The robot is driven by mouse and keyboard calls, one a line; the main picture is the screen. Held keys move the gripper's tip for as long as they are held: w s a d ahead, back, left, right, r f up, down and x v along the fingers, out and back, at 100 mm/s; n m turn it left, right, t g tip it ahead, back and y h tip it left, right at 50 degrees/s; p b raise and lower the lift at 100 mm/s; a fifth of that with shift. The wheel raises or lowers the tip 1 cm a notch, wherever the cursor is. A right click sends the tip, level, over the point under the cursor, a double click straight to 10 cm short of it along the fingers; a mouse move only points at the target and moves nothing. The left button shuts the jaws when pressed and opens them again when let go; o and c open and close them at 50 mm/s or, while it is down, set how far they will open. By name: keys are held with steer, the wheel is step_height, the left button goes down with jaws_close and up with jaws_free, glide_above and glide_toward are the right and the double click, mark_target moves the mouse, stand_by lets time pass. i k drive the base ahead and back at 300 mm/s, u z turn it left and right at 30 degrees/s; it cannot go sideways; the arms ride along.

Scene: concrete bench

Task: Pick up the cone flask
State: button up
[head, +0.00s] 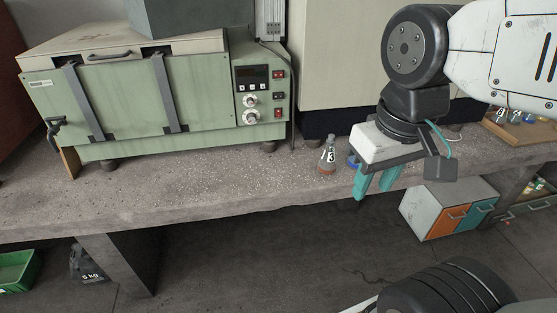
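A small cone flask (328,157) stands upright on the concrete bench (230,190), near its front edge. It is clear, carries a label that looks like a 3, and has reddish-brown contents at the bottom. My gripper (376,186) has teal fingers pointing down, spread apart with nothing seen between them. It is to the right of the flask and apart from it in the picture. A small blue thing, partly hidden behind my gripper, shows just right of the flask. More labelled flasks (514,115) stand in a wooden tray at the far right.
A green oven (150,100) with a control panel stands at the back left. A pale cabinet (335,60) is behind the flask. Below the bench are a drawer box (440,215) with orange and teal fronts, and a green crate (15,268). The bench left of the flask is clear.

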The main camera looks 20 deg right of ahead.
mark_target(326, 165)
steer(key=u, duration=0.35)
steer(key=i, duration=1)
steer(key=z, duration=0.2)
